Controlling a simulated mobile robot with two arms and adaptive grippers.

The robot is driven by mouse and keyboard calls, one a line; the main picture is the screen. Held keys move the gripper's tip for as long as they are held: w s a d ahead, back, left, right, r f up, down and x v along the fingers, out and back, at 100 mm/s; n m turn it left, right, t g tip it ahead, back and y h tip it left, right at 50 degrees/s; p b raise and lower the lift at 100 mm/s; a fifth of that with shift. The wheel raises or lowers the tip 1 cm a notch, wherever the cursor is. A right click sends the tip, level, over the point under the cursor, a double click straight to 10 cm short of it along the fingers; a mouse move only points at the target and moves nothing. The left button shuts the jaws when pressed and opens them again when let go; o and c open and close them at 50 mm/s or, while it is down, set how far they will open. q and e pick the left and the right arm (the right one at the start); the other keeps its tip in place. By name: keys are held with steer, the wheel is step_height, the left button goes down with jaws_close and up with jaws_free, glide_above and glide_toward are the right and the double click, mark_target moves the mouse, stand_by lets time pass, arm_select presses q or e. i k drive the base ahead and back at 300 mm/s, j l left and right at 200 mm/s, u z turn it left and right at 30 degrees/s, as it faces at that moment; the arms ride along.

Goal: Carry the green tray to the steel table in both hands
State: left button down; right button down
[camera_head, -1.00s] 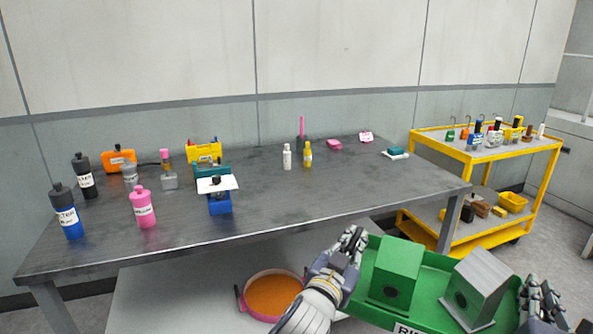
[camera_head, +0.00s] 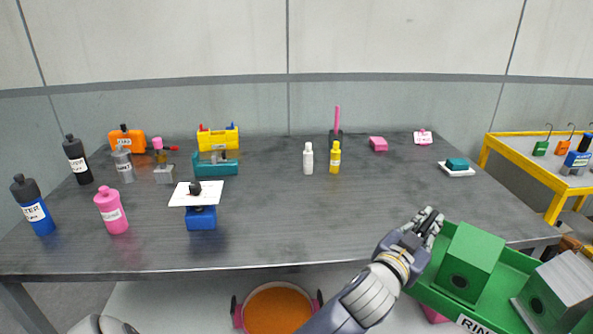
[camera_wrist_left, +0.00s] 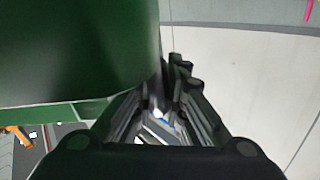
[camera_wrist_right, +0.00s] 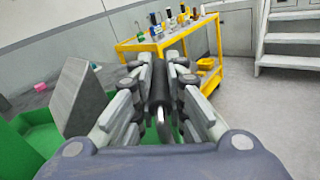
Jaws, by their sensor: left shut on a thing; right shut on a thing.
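The green tray (camera_head: 421,291) is at the lower right of the head view, in front of the steel table (camera_head: 270,235) and close to its front right edge.
Bottles, including a pink one (camera_head: 112,210), and a blue holder (camera_head: 201,217) stand on the table's left part. Its front middle and right are mostly clear. A yellow cart (camera_head: 556,206) stands at the right. An orange-filled round container (camera_head: 277,311) sits under the table.

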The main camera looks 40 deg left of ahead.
mark_target(381, 214)
steer(key=i+u, duration=0.15)
steer(key=i, duration=0.3)
steer(key=i+l+u, duration=0.15)
steer(key=i, duration=0.25)
steer(key=u, duration=0.8)
